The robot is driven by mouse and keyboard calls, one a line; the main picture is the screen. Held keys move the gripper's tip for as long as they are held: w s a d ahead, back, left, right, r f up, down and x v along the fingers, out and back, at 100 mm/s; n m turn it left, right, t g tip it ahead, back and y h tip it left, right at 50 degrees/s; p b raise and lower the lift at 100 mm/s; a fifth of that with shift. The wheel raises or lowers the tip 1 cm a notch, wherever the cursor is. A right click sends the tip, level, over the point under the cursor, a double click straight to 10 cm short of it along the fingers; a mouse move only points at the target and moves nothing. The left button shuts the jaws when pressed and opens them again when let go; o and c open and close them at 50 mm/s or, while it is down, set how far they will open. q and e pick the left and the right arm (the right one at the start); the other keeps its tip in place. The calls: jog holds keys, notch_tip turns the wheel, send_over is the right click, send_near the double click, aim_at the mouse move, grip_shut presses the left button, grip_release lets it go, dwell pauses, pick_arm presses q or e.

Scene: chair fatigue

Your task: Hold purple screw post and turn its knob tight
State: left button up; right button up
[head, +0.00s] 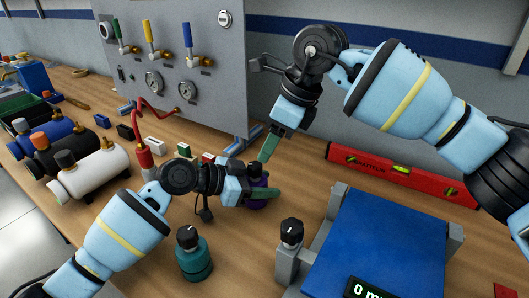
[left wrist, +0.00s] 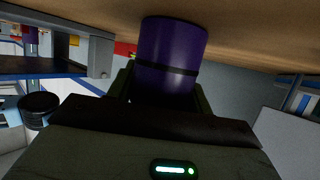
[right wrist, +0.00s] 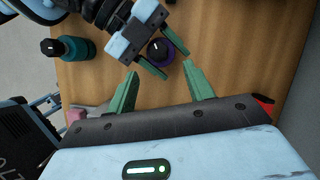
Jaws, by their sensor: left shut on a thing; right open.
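The purple screw post (head: 257,203) stands on the wooden bench, mostly hidden by my left gripper (head: 264,189), which is shut around its body. In the left wrist view the purple cylinder (left wrist: 172,50) with a dark band sits between the fingers. From above, the right wrist view shows its black knob (right wrist: 160,48) with a white mark. My right gripper (head: 269,148) is open and empty, pointing down above and just behind the post in the head view. In the right wrist view its two green fingers (right wrist: 160,72) are apart, with the knob beyond the gap between their tips.
A teal post (head: 195,259) with a black knob stands at the front. A blue platform (head: 385,245) with a grey knobbed clamp (head: 290,250) is to the right. A red level (head: 400,174) lies behind. A valve panel (head: 180,60) and several small cylinders (head: 95,175) are left.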

aim_at(259, 164)
jog(key=shift+v, duration=0.85)
jog(key=shift+w+d+r+n+g, duration=0.3)
jog(key=shift+r+n, duration=0.3)
jog(key=shift+n, duration=0.15)
jog(key=shift+w+d+r+n+g, duration=0.3)
jog(key=shift+r+n, duration=0.3)
jog(key=shift+n, duration=0.2)
jog(key=shift+w+d+r+n+g, duration=0.3)
jog(key=shift+r+n, duration=0.3)
jog(key=shift+n, duration=0.15)
jog(key=x, duration=1.2)
jog(key=shift+a, duration=0.1)
jog(key=c, duration=1)
